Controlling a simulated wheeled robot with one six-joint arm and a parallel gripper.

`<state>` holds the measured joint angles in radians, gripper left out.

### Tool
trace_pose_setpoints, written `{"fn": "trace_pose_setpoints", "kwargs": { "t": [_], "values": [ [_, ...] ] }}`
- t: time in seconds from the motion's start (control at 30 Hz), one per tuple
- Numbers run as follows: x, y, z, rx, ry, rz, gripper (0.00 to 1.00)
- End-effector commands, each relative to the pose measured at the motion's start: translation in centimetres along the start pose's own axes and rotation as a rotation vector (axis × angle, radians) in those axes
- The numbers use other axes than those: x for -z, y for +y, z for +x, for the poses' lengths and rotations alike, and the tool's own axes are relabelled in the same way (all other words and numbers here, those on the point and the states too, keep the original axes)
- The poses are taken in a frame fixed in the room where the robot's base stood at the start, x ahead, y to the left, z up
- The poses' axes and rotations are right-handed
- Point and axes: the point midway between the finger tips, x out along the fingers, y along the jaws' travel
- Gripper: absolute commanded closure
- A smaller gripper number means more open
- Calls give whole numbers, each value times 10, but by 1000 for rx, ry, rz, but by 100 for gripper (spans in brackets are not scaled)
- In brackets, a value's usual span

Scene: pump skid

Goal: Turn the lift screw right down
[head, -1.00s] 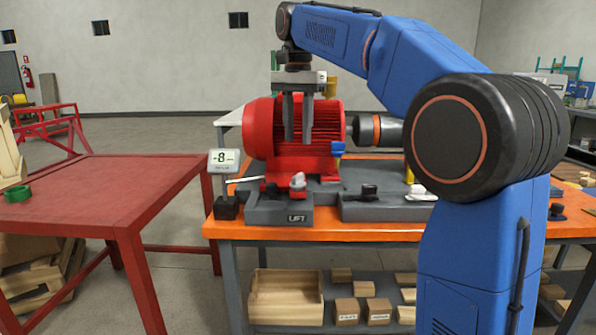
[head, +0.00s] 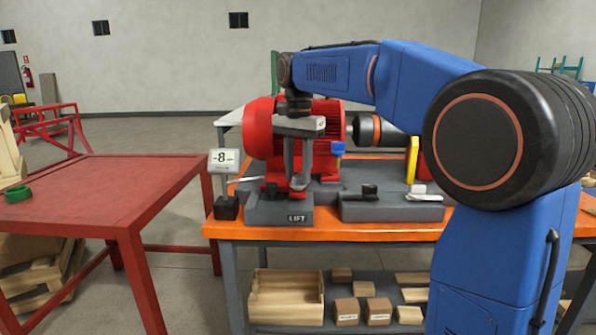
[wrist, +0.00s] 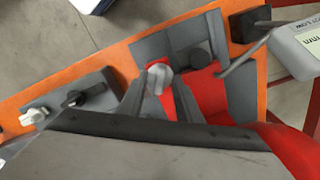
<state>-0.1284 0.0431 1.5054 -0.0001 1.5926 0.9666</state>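The lift screw's pale grey knob (head: 299,184) stands on the grey block labelled LIFT (head: 264,213), in front of the red motor (head: 262,130). My gripper (head: 299,176) points straight down over it, its two fingers apart. In the wrist view the knob (wrist: 158,76) shows between the fingertips (wrist: 160,86), with a finger on each side. I cannot tell whether either finger touches it. A small display (head: 223,159) left of the motor reads -8.
A black knob (head: 271,190) sits on the same block, left of my fingers. A second grey block (head: 390,210) with a black knob and a white lever is to the right. A yellow part (head: 412,158) stands behind it. The red table (head: 90,190) at left is mostly bare.

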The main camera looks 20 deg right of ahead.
Motion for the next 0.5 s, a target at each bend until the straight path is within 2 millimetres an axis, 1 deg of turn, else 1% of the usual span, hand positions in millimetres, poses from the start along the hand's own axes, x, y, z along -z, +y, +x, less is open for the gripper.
{"fn": "trace_pose_setpoints", "kwargs": {
  "t": [0.07, 0.1, 0.2, 0.5],
  "values": [
    [0, 0, 0, 0, 0, 0, 69],
    [0, 0, 0, 0, 0, 0, 78],
    [0, 0, 0, 0, 0, 0, 100],
    [0, 0, 0, 0, 0, -14, 100]
  ]
}}
